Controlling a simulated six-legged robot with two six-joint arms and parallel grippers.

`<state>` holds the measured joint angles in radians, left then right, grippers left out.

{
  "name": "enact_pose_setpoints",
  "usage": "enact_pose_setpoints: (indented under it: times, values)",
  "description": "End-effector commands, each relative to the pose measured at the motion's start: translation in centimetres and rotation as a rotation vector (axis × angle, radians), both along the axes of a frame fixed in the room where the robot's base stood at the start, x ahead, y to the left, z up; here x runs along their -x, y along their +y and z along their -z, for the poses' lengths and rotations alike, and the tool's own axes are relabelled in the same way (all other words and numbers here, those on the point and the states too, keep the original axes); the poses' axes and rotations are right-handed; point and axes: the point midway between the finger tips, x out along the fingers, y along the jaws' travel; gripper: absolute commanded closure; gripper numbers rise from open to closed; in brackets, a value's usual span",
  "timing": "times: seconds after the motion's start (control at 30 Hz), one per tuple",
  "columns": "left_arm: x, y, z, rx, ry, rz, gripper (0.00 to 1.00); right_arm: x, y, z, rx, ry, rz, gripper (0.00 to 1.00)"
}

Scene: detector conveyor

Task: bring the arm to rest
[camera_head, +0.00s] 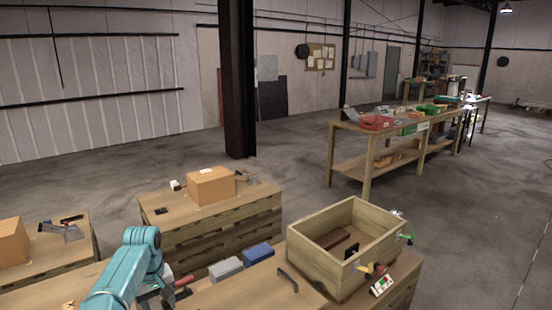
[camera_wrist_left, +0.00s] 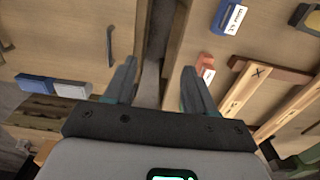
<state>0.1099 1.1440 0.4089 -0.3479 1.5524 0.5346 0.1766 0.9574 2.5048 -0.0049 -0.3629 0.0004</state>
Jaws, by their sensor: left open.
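My left arm (camera_head: 122,272) is teal and comes in at the bottom left of the head view, bent at a high joint. Its gripper (camera_wrist_left: 158,78) shows in the left wrist view with the two dark fingers spread apart and nothing held between them. A gap between wooden tops lies behind the fingers. In the head view the gripper is low and partly cut off, so its fingers are hard to make out. My right gripper is in neither view.
An open wooden crate (camera_head: 318,262) stands right of the arm. A grey box (camera_head: 225,268) and a blue box (camera_head: 258,253) lie near a black handle (camera_head: 288,279). A cardboard box (camera_head: 211,186) sits behind. In the wrist view, wooden rails (camera_wrist_left: 246,92) lie at the right.

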Motion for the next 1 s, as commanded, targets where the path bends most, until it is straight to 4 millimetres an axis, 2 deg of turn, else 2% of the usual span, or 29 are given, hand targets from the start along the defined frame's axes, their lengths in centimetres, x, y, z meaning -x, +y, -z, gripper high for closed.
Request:
enact_pose_setpoints:
  times: [0.03,0.33,0.47,0.57,0.67,0.77,0.9,1.0]
  values:
    - [-0.1,-0.4,1.2,0.008,0.002,0.023,0.45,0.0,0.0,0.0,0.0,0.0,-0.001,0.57]
    - [-0.3,-3.0,7.1,0.062,-0.018,0.152,0.45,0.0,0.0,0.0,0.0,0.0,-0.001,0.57]
    - [0.6,-4.8,10.3,0.097,-0.027,0.213,0.45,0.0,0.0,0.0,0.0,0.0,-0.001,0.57]
    - [2.1,-6.6,13.3,0.134,-0.038,0.265,0.45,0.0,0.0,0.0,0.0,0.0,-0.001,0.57]
    - [4.9,-9.1,16.8,0.183,-0.05,0.322,0.45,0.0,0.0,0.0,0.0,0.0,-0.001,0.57]
    - [9.1,-11.9,20.3,0.238,-0.068,0.373,0.45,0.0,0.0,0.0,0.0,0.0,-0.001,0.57]
    - [16.6,-15.1,23.4,0.299,-0.093,0.416,0.45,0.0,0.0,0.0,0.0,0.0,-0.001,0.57]
    - [22.5,-16.8,24.3,0.325,-0.105,0.434,0.45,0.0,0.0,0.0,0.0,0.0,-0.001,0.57]
